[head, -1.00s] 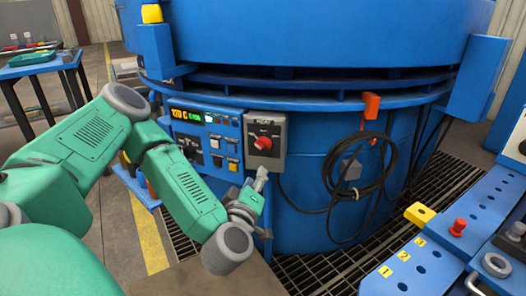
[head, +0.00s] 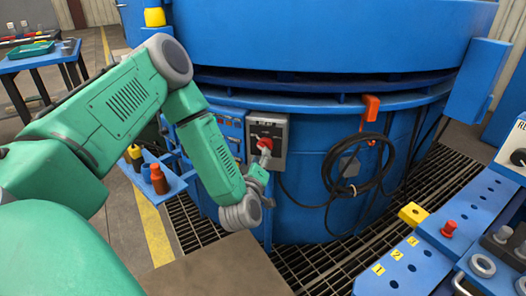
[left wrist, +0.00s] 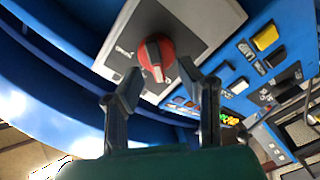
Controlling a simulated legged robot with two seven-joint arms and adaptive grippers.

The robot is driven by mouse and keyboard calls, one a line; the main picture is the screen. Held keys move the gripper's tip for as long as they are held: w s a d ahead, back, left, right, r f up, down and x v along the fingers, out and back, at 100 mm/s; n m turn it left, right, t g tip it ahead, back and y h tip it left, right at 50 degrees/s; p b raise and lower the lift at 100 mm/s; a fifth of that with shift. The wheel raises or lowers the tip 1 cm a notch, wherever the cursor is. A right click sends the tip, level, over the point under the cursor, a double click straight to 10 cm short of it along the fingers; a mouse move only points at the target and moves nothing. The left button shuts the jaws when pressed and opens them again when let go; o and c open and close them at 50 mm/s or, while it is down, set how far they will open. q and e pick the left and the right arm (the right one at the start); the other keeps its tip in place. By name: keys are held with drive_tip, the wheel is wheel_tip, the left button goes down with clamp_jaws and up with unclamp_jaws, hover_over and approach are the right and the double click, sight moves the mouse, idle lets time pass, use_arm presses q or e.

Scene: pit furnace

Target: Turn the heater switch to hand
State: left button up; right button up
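The heater switch is a red rotary knob (head: 264,144) on a grey box (head: 281,128) fixed to the blue furnace. In the left wrist view the knob (left wrist: 154,53) shows red with a paler pointer bar, on a grey plate with small lettering I cannot read. My left gripper (head: 265,160) is close in front of the box, just below the knob. In the left wrist view its two dark fingers (left wrist: 161,85) are spread apart, with the knob ahead between their tips and nothing held. Contact with the knob is not visible. My right gripper is not in view.
A blue control panel (head: 232,126) with buttons adjoins the box on the left. A black cable coil (head: 357,170) hangs to the right under an orange hook (head: 370,106). A blue bench (head: 410,262) stands at lower right. A small blue shelf (head: 176,184) holds bottles.

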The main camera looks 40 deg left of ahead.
use_arm(q)
drive_tip(key=x, duration=0.3)
drive_tip(key=shift+w+d+r, duration=0.1)
drive_tip(key=shift+w+r, duration=0.05)
drive_tip(key=shift+w, duration=0.05)
clamp_jaws()
